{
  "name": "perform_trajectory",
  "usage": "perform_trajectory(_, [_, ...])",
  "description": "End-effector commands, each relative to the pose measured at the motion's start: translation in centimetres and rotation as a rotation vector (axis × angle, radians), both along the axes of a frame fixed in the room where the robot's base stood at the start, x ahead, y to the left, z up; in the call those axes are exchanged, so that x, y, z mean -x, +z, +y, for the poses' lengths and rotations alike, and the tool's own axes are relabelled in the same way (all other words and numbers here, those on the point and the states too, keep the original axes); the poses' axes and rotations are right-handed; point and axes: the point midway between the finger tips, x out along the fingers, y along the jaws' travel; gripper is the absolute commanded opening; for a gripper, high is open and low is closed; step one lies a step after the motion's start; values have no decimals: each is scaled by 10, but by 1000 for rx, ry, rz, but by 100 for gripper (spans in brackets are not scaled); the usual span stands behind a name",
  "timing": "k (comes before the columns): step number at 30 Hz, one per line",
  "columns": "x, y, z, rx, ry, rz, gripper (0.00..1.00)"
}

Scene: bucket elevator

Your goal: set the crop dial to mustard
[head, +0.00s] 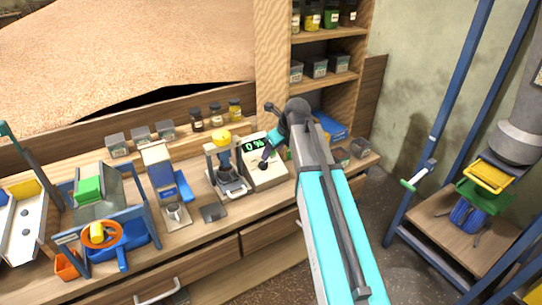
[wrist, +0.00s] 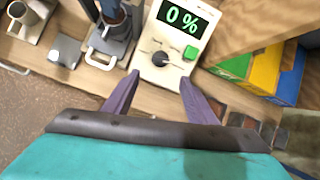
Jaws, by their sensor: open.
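The white moisture-meter-like box (head: 262,172) stands on the bench, with a green "0 %" display (head: 254,144). In the wrist view the box (wrist: 152,76) shows its display (wrist: 184,17), a dark round dial knob (wrist: 160,58) below it and a green button (wrist: 190,52) at right. Small marks around the knob are too small to read, so I cannot tell which crop is set. My gripper (wrist: 160,78) is open and empty. Its two purple fingers point toward the knob, one on each side of it in the picture; I cannot tell the remaining gap. My arm partly hides the box's right side in the head view.
A press-like device (head: 226,170) stands just left of the box. Blue, yellow and green bins (wrist: 262,70) stand to its right. Several jars (head: 215,115) line the back of the bench. A shelf post (head: 272,50) rises behind. The floor in front is clear.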

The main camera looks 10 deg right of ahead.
Motion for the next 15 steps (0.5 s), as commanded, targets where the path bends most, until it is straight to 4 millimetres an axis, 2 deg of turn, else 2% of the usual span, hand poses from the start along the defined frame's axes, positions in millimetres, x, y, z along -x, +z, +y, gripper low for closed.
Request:
perform_trajectory(6, [9, 16, -3, -1, 0, -1, 52])
perform_trajectory(15, [13, 24, -4, 0, 0, 1, 52])
